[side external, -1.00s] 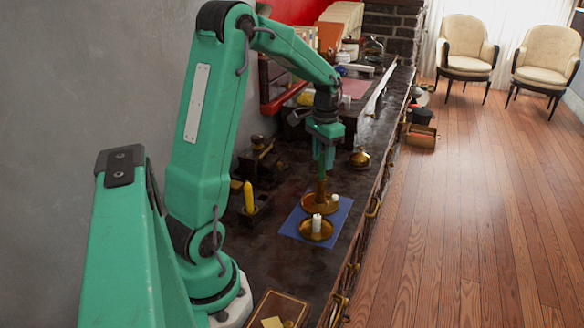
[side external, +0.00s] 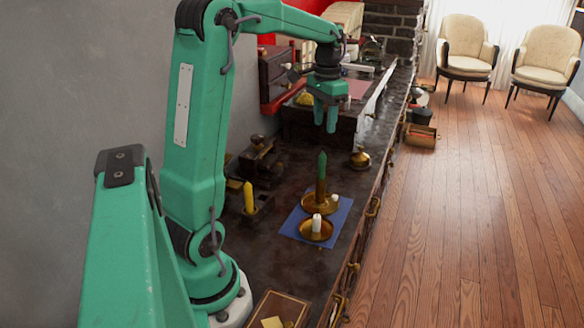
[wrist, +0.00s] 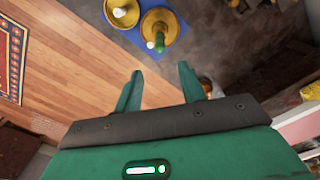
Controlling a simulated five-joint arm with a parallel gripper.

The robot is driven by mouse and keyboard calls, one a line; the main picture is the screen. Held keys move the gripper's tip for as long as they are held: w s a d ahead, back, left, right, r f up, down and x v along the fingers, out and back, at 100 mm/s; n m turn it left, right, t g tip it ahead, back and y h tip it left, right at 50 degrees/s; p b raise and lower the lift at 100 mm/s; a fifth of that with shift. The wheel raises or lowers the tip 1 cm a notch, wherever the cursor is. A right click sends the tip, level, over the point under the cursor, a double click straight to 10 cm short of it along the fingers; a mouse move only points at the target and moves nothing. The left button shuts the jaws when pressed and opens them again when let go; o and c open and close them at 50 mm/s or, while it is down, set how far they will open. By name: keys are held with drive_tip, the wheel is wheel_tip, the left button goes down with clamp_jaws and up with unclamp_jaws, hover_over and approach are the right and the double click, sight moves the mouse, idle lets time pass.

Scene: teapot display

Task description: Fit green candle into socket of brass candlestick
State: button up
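The green candle (side external: 322,170) stands upright in the socket of the brass candlestick (side external: 320,201), which rests on a blue mat (side external: 343,206). In the wrist view the candle (wrist: 160,42) is seen from above on the brass candlestick (wrist: 165,20), near the top. My gripper (side external: 325,128) is above and behind the candle in the side view, apart from it. In the wrist view my gripper (wrist: 158,82) has its two fingers spread with nothing between them.
A second brass holder with a short white candle (side external: 317,222) stands in front on the mat. A yellow candle (side external: 249,197) stands in a dark holder at left. A small brass object (side external: 360,159) sits at right, near the counter edge.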

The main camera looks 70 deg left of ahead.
drive_tip(key=shift+d, duration=0.1)
idle(0.4)
drive_tip(key=s+d+t, duration=0.2)
drive_tip(key=s+d, duration=0.2)
drive_tip(key=d, duration=0.3)
drive_tip(key=s+d+m+t, duration=0.1)
drive_tip(key=s+d, duration=0.4)
drive_tip(key=d, duration=0.3)
drive_tip(key=s+d+t, duration=0.2)
drive_tip(key=s+d, duration=0.2)
drive_tip(key=d, duration=0.3)
drive_tip(key=shift+s+d+f+m+t, duration=0.25)
drive_tip(key=shift+m+t, duration=0.05)
drive_tip(key=shift+m, duration=0.1)
idle(0.4)
